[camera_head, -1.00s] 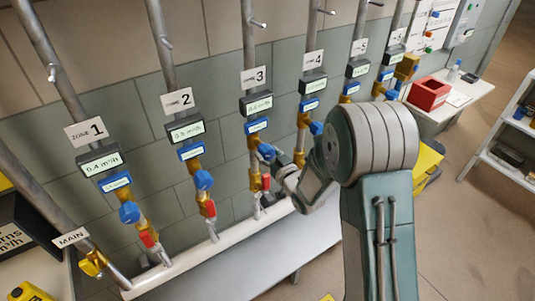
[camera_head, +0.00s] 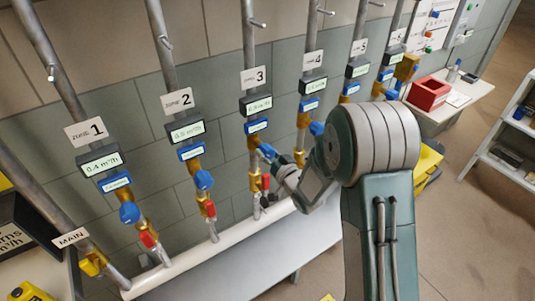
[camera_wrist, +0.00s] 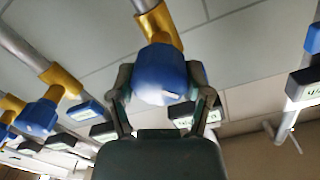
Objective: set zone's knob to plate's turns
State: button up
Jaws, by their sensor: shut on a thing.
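My gripper (camera_head: 272,166) is at the blue knob (camera_head: 267,151) on the pipe under the "3" sign (camera_head: 254,77). In the wrist view my gripper (camera_wrist: 161,82) has a finger on each side of that blue knob (camera_wrist: 160,72) and is shut on it. A small display (camera_head: 256,104) and a blue label (camera_head: 256,126) sit above the knob on this pipe; their text is too small to read. A dark framed plate (camera_head: 12,236) at the left edge is cut off; "rns" and "m³/h" show on it.
Neighbouring pipes carry their own blue knobs, as at zone 1 (camera_head: 129,212), zone 2 (camera_head: 204,180) and zone 4 (camera_head: 317,128). Red handles, such as the zone 2 one (camera_head: 210,208), sit below. A white pipe (camera_head: 190,262) runs along the bottom. Open floor lies to the right.

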jog(key=shift+f, duration=0.2)
jog(key=o, duration=1)
jog(key=shift+o, duration=0.7)
jog(key=shift+r, duration=0.1)
jog(key=v, duration=1.2)
jog(key=shift+w, duration=0.1)
